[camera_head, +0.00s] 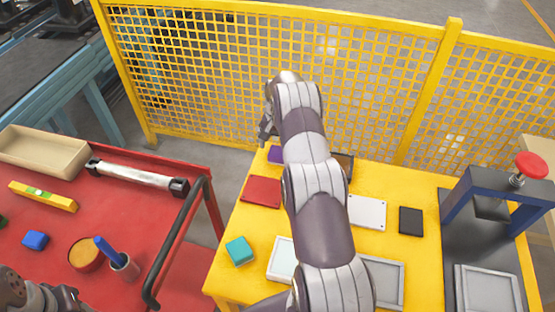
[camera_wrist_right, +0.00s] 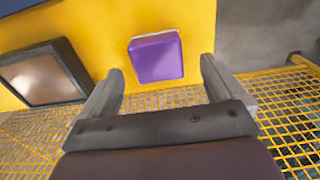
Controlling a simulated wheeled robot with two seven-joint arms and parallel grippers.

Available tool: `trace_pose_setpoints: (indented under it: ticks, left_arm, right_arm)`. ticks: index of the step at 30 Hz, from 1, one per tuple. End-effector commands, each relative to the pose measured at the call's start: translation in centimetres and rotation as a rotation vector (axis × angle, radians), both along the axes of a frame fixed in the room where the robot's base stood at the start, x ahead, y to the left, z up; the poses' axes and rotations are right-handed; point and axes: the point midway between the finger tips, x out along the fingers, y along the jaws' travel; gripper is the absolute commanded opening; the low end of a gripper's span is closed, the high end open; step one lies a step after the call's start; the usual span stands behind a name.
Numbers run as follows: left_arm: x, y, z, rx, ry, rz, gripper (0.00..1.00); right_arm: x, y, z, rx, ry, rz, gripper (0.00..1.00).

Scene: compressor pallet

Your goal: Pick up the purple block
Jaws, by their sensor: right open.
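The purple block (camera_wrist_right: 157,58) lies on the yellow table (camera_wrist_right: 100,32) near its edge. In the head view the purple block (camera_head: 275,154) shows only in part, at the far edge of the table, beside my right arm. My right gripper (camera_wrist_right: 160,80) is open, and in the wrist view the block appears beyond and between its two fingers, with nothing held. In the head view the right gripper (camera_head: 266,130) is partly hidden behind my arm's end. Part of my left arm shows at the bottom left corner of the head view; whether its gripper is open cannot be seen.
A dark-framed tray (camera_wrist_right: 45,75) lies beside the block. On the table are a red plate (camera_head: 262,191), a teal block (camera_head: 240,250), a white plate (camera_head: 367,212) and a black plate (camera_head: 411,221). A yellow mesh fence (camera_head: 215,70) stands behind. A red cart (camera_head: 120,215) stands left.

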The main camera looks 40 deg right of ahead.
Motion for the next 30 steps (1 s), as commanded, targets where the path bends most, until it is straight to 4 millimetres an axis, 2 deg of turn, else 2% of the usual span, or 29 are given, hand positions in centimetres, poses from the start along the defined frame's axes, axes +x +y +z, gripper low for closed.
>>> trace_pose_setpoints:
  ticks: [1, 3, 6, 14, 19, 20, 30]
  left_arm:
    - [0.0, 0.0, 1.0, 0.000, -0.001, 0.000, 0.43]
    - [0.0, 0.0, 1.6, 0.000, -0.001, 0.000, 0.43]
    - [0.0, 0.0, 1.6, 0.000, -0.001, 0.000, 0.43]
    - [0.0, 0.0, 1.4, 0.000, 0.000, 0.000, 0.43]
    - [0.0, 0.0, 1.4, 0.000, 0.000, 0.000, 0.43]
    - [0.0, 0.0, 1.4, 0.000, 0.000, 0.000, 0.43]
    - [0.0, 0.0, 1.3, 0.000, 0.000, 0.000, 0.43]
  right_arm:
    - [-0.3, 0.0, -0.5, 0.003, 0.005, 0.000, 0.96]
    - [-0.4, 0.0, -1.8, 0.002, 0.004, 0.000, 0.96]
    - [-0.3, 0.0, -3.4, 0.001, 0.002, 0.001, 0.96]
    - [-0.3, 0.0, -4.0, 0.001, 0.001, 0.001, 0.96]
    - [-0.3, 0.0, -4.0, 0.001, 0.001, 0.001, 0.40]
    - [-0.3, 0.0, -4.0, 0.001, 0.001, 0.001, 0.38]
    - [-0.2, -0.1, -3.5, 0.000, -0.001, 0.001, 0.37]
